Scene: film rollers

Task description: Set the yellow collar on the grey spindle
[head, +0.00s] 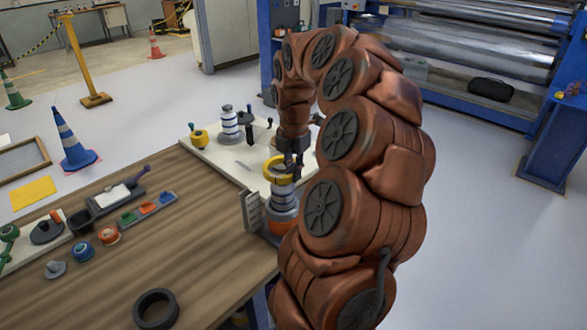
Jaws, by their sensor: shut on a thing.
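The yellow collar (269,170) is a ring at the right end of the table, in the head view. My gripper (292,172) points down and is shut on the collar's right side. Just below the collar stands an upright banded post (284,192), grey and white above an orange and blue lower part. I cannot tell whether the collar is around its top or just above it. A second upright post (229,124), white with dark bands and a grey top, stands farther back on a white board. I cannot tell for certain which post is the grey spindle.
The white board (225,158) also bears a yellow piece (199,138) with a green knob. A black ring (156,308) lies near the wooden table's front edge. A slotted grey block (251,211) stands beside the nearer post. Bare wood lies between.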

